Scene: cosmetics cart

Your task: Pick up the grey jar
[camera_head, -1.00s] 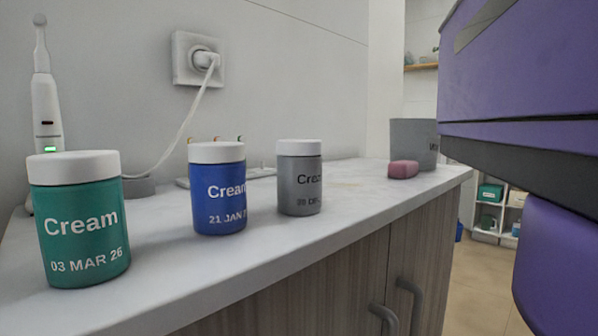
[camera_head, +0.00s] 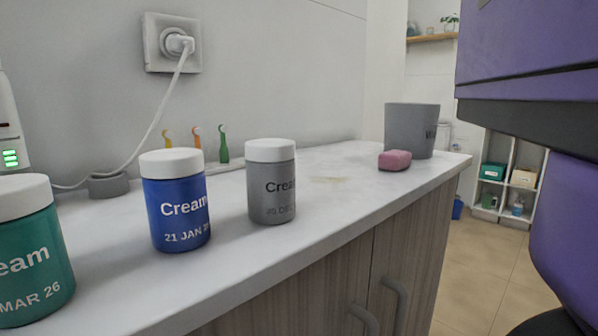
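The grey jar (camera_head: 271,188) has a white lid and the word "Cream" on its side. It stands upright on the white countertop (camera_head: 330,205), near the middle of the head view. A blue jar (camera_head: 178,205) with a white lid stands just left of it, with a small gap between them. My gripper is not in the head view. A purple part of my own arm fills the right edge, apart from the jars.
A green jar (camera_head: 32,262) is cut off at the left edge. A pink soap (camera_head: 394,160) and a grey bin (camera_head: 411,130) stand at the counter's far right end. Toothbrushes (camera_head: 222,146) and a cord (camera_head: 158,112) are behind the jars.

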